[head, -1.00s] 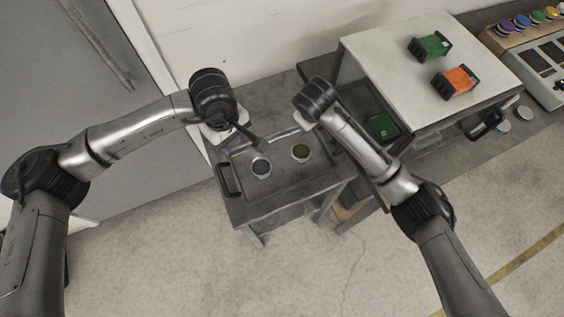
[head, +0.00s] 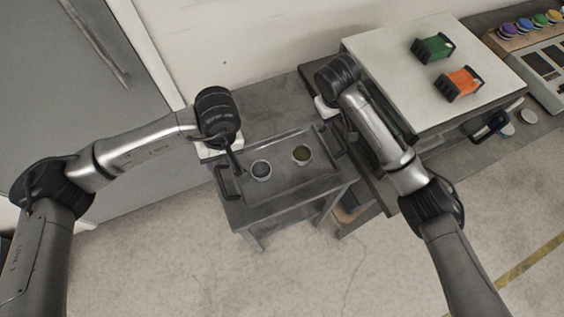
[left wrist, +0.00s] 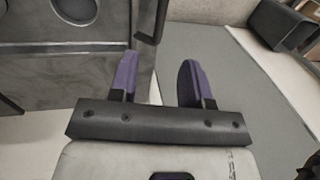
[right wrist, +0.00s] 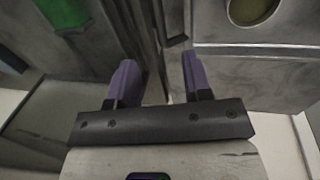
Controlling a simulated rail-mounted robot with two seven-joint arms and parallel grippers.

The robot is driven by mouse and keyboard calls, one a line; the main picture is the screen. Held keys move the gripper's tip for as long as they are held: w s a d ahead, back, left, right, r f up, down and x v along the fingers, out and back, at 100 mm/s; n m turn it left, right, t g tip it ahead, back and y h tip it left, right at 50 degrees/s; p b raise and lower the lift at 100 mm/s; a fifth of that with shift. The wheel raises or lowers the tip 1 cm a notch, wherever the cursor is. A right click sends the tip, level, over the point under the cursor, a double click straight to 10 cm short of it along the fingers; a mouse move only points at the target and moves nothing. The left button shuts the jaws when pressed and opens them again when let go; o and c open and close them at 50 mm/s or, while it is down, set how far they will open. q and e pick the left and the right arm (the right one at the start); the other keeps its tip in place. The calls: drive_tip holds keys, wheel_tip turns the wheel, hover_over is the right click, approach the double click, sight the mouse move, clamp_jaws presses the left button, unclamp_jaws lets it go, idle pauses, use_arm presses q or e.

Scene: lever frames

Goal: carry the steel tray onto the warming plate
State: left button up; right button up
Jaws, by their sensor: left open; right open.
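The steel tray (head: 285,180) lies on a small grey stand and carries two round cups, a grey one (head: 261,170) and an olive-filled one (head: 302,154). It has a black left handle (head: 226,183) and a dark right handle. My left gripper (left wrist: 158,80) is open near the left handle, whose dark bar (left wrist: 150,22) lies just ahead of its fingers. My right gripper (right wrist: 157,82) is open at the tray's right end, with a handle bar (right wrist: 176,25) ahead of its fingers. Neither gripper visibly holds anything. I cannot identify the warming plate with certainty; my right arm covers part of that side.
A white-topped cabinet (head: 400,50) stands on the bench at right, with a green box (head: 432,47) and an orange box (head: 458,84) on top. A panel with coloured knobs (head: 540,35) is farther right. A wall is behind; the floor in front is clear.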

sight(221, 180)
use_arm(q)
drive_tip(key=x, duration=1.2)
drive_tip(key=shift+f, duration=0.25)
use_arm(e)
drive_tip(key=x, duration=1.2)
drive_tip(key=shift+f, duration=0.35)
use_arm(q)
clamp_jaws()
use_arm(e)
clamp_jaws()
use_arm(q)
drive_tip(key=shift+r, duration=0.1)
